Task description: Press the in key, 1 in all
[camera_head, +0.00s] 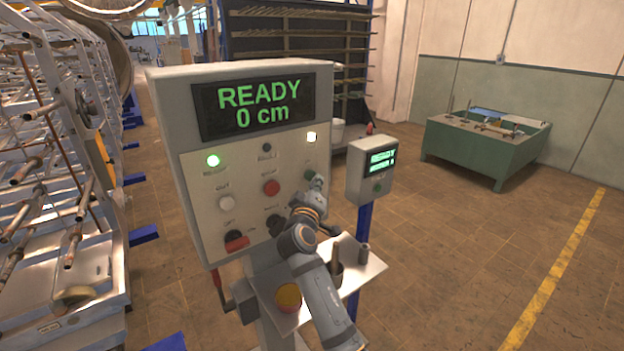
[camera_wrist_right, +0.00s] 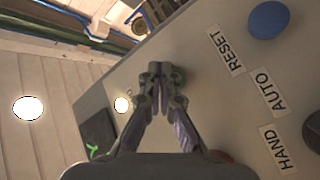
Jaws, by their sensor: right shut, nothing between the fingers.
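A grey control panel (camera_head: 163,112) stands in front of me with a display (camera_head: 258,105) reading "READY 0 cm". On its face are a white button (camera_head: 226,202), a red button (camera_head: 271,187), a green button (camera_head: 309,174) and dark knobs. The small labels are too blurred in the head view to tell which is the in key. My right gripper (camera_head: 316,183) is at the panel's right side by the green button, partly covering that area. In the wrist view its fingers (camera_wrist_right: 160,72) are together and empty; contact with the panel cannot be told. My left gripper is not seen.
A small box (camera_head: 372,170) with a green display stands right of the panel. A shelf (camera_head: 365,275) below holds a yellow-red button (camera_head: 288,297). The wrist view shows a blue button (camera_wrist_right: 270,20) by "RESET".

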